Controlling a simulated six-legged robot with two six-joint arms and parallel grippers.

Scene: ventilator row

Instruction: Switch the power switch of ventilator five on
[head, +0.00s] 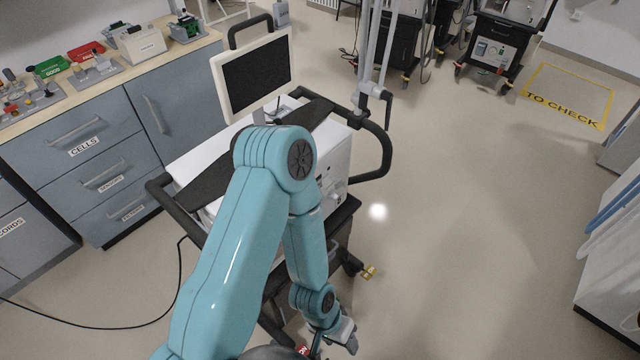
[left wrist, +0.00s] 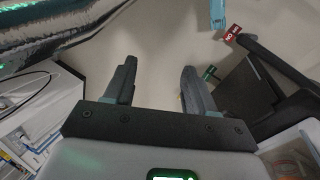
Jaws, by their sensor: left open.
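A ventilator on a black wheeled cart stands in the middle of the head view, with a white body (head: 333,160) and a dark screen (head: 257,75). I cannot read a number on it. My left arm passes in front of it and hides much of its front and cart. My left gripper (head: 343,336) is low at the bottom edge, beside the lower cart. In the left wrist view its two fingers (left wrist: 158,68) are apart with nothing between them. A red label with white lettering (left wrist: 233,33) is ahead to the right. I cannot make out the power switch. My right gripper is not in view.
A grey drawer counter (head: 75,150) stands at the left with parts on top. A black cable (head: 90,326) runs over the floor. More ventilator carts (head: 500,45) stand at the back, near a yellow "TO CHECK" floor marking (head: 565,97). The floor right of the cart is clear.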

